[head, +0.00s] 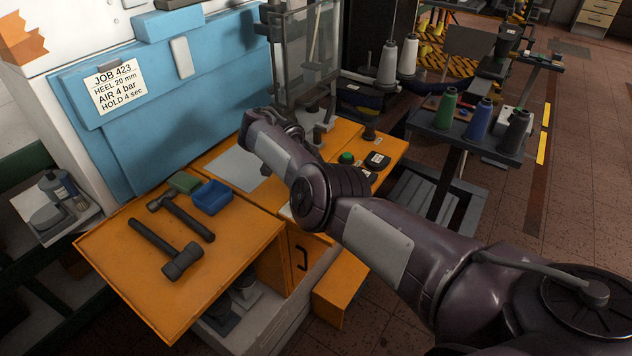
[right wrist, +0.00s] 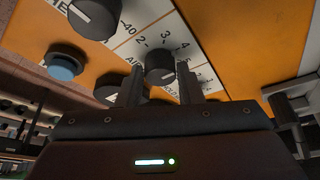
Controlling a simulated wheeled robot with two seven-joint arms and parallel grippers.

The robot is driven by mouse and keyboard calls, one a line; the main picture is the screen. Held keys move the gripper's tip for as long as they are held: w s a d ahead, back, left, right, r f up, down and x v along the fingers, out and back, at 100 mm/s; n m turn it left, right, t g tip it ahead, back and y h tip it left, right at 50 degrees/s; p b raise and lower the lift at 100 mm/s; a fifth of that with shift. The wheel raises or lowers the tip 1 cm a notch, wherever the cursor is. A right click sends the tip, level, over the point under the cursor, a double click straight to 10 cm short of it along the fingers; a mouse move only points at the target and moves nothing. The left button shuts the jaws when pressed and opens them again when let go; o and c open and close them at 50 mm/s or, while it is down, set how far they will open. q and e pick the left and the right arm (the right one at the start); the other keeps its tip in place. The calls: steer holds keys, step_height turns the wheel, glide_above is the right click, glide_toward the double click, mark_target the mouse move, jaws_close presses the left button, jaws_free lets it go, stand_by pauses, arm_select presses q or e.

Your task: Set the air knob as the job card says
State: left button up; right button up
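The job card (head: 115,86) on the blue panel reads JOB 423, HEEL 20 mm, AIR 4 bar, HOLD 4 sec. In the right wrist view a dark round knob (right wrist: 160,65) sits beside a scale with 2, 3, 4 and 5, near a partly hidden label starting "AI". My right gripper (right wrist: 160,88) is open, its two upright fingers apart, with this knob between or just beyond their tips. I cannot tell whether they touch it or where its pointer stands. In the head view my right arm covers the knobs. My left gripper is not in view.
Another dark knob (right wrist: 95,18) with a white pointer line, a blue button (right wrist: 63,66) and a partly hidden knob (right wrist: 118,92) are close by. Hammers (head: 170,248) and a blue bin (head: 211,197) lie on the orange bench (head: 125,290). Thread cones (head: 480,116) stand on the right.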

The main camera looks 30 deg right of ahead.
steer(key=o, duration=0.3)
steer(key=shift+o, duration=0.2)
steer(key=shift+r, duration=0.1)
steer(key=p+v, duration=0.6)
steer(key=v, duration=0.1)
steer(key=shift+a+r, duration=0.25)
steer(key=shift+r, duration=0.05)
steer(key=shift+f, duration=0.1)
